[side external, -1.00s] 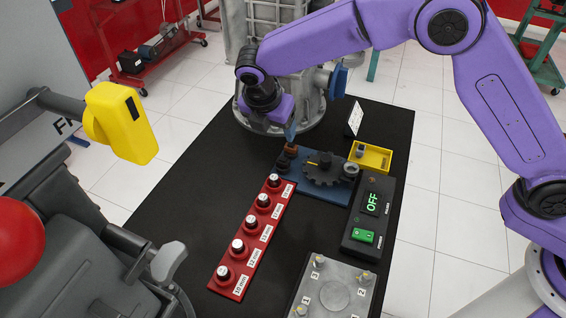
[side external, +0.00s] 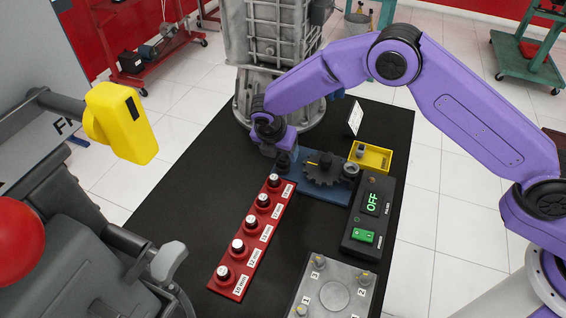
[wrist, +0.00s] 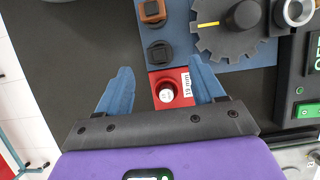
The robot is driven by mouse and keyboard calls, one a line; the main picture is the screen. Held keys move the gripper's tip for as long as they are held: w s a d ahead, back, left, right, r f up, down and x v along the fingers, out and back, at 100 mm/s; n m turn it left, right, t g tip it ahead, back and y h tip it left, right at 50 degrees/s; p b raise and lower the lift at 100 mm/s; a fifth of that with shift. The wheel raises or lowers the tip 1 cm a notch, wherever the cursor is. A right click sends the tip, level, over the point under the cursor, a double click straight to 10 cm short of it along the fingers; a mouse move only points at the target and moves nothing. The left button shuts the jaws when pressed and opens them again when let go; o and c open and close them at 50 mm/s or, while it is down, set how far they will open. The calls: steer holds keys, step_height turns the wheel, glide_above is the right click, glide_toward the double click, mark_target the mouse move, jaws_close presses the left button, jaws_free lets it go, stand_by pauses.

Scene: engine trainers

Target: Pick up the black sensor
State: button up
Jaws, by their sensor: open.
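The black sensor (wrist: 160,52) stands at the left end of the blue plate (wrist: 260,55), in the wrist view just past my fingertips. A brown square sensor (wrist: 152,10) is farther up in that view. In the side external view the black sensor (side external: 284,161) sits close by my gripper (side external: 273,150), whose fingers are hard to make out there. My gripper (wrist: 162,76) is open and empty in the wrist view, with blue fingers spread wide. The sensor lies roughly in line with the gap between them. The height of the fingers above it is hard to tell.
A red rack (side external: 238,263) of several labelled sockets runs beside the plate; its 19 mm end lies between my fingers in the wrist view. A dark toothed wheel (side external: 322,169) is on the plate. A yellow tray (side external: 377,163) and an OFF display box (side external: 371,215) are right.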

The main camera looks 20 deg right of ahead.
mark_target(283, 159)
steer(key=shift+x, duration=2.65)
steer(key=c, duration=1.1)
